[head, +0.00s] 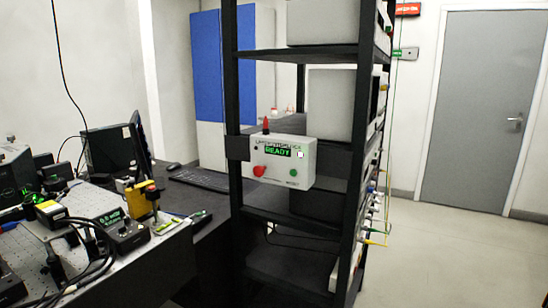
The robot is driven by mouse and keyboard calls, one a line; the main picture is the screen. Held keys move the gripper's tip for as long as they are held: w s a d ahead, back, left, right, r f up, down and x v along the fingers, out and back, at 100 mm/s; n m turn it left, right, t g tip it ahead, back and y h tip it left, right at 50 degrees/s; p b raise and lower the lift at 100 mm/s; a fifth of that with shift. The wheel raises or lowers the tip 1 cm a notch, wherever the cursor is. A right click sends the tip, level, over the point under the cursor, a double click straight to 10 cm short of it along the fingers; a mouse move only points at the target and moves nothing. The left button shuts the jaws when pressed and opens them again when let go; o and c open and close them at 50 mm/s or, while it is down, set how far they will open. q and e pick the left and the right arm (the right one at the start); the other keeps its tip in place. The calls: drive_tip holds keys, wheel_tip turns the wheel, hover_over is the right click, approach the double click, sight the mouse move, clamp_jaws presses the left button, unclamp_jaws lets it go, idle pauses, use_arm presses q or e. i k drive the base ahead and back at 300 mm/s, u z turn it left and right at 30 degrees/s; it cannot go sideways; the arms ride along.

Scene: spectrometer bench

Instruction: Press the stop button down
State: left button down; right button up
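A white control box (276,181) is mounted on the front of a black rack. A round red button, which looks like the stop button (260,171), sits at the lower left of its face. I cannot tell how far the button stands out. A green display on the box (277,151) reads "READY". A small lit square (300,154) is to the right of the display. A red knob or lamp (266,125) stands on top of the box. Neither of my grippers is in view.
The black rack (236,100) holds large grey units (335,105), with cables along its right side. A bench (150,265) with optical instruments and cables is at left, near a monitor and keyboard (200,179). Open floor (450,250) lies at right before a grey door (480,110).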

sight(258, 170)
drive_tip(key=z, duration=0.15)
drive_tip(key=i, duration=0.9)
drive_tip(key=z, duration=0.15)
